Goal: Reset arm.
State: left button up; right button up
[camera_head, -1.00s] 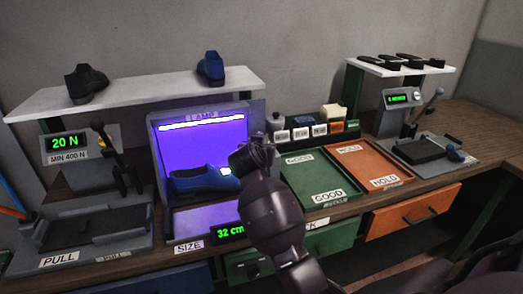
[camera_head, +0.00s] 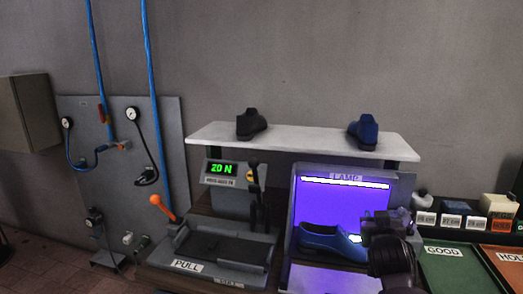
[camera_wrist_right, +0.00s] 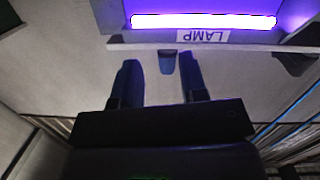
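My right gripper (camera_head: 380,222) is at the lower right of the head view, in front of the lamp box's right part. In the right wrist view its two fingers (camera_wrist_right: 158,82) stand apart with nothing between them. A blue shoe (camera_head: 328,242) lies in the lamp box (camera_head: 345,205), left of the gripper, with a bright spot at its right end. I cannot tell whether the gripper touches it. My left gripper is not in view.
A shelf (camera_head: 300,141) above holds a black shoe (camera_head: 252,124) and a blue shoe (camera_head: 363,131). Left of the lamp box stands the pull tester (camera_head: 212,246), with a black lever (camera_head: 254,185) and a "20 N" display (camera_head: 222,169). The green GOOD tray (camera_head: 450,265) is right.

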jog(key=s+a+f+n+g+y, duration=0.1)
jog(key=s+f+g+y, duration=0.1)
jog(key=s+f, duration=1.2)
jog(key=s+a+f+n+g+y, duration=0.1)
jog(key=s+f+g+y, duration=0.1)
jog(key=s+f, duration=1.2)
jog(key=s, duration=0.5)
jog(key=shift+s+a+f+n, duration=0.15)
jog(key=shift+s+f+n, duration=0.15)
jog(key=shift+s, duration=0.1)
dwell(0.9)
jog(key=shift+o, duration=0.4)
